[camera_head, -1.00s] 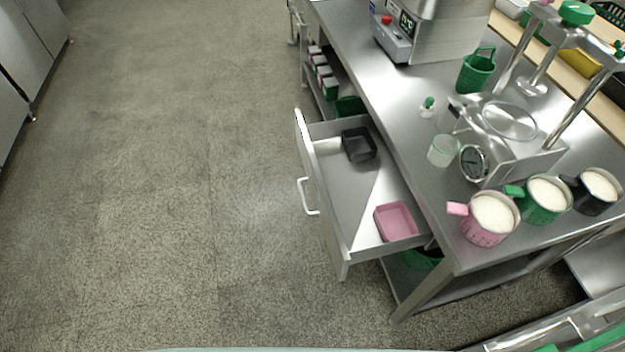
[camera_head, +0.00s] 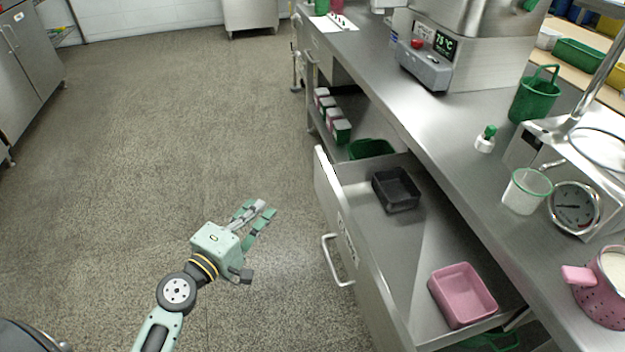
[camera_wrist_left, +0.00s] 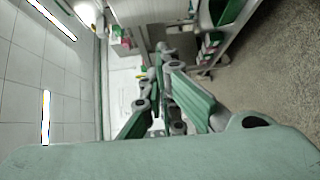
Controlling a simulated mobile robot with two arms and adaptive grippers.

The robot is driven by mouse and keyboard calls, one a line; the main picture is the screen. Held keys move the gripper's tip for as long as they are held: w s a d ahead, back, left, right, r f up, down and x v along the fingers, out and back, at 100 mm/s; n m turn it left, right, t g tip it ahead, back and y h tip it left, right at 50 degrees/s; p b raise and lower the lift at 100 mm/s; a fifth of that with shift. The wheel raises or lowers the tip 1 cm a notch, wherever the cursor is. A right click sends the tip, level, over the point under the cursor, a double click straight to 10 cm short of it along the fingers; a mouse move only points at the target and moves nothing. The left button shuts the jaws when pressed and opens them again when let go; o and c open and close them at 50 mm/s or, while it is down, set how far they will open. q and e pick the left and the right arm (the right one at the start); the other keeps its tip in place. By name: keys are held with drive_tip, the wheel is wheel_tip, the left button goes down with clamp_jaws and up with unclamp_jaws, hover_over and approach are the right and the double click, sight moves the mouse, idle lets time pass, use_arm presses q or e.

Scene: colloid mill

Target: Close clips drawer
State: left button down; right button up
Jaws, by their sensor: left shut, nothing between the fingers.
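The clips drawer (camera_head: 424,262) is pulled out from the steel bench, its front panel (camera_head: 352,240) facing left with a white bar handle (camera_head: 336,262). A black tray (camera_head: 396,190) and a pink tray (camera_head: 463,295) lie inside it. My left gripper (camera_head: 262,213) is in front of the drawer, to the left of the handle and apart from it. Its fingers are shut and empty; they also show in the left wrist view (camera_wrist_left: 165,75). My right gripper is in neither view.
A shelf beyond the drawer holds small boxes (camera_head: 335,118). The floor (camera_head: 180,130) is clear.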

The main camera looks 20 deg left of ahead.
use_arm(q)
drive_tip(key=w+d+r+p, duration=0.1)
drive_tip(key=w+d, duration=0.1)
drive_tip(key=w, duration=0.4)
drive_tip(key=w+d+p, duration=0.1)
drive_tip(key=w+d, duration=0.2)
drive_tip(key=w, duration=0.3)
drive_tip(key=shift+d+r+p, duration=0.3)
drive_tip(key=shift+r, duration=0.05)
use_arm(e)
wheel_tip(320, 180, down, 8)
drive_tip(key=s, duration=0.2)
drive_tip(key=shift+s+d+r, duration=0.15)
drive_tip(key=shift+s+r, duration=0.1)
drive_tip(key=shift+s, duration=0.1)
use_arm(q)
drive_tip(key=shift+w+d, duration=0.15)
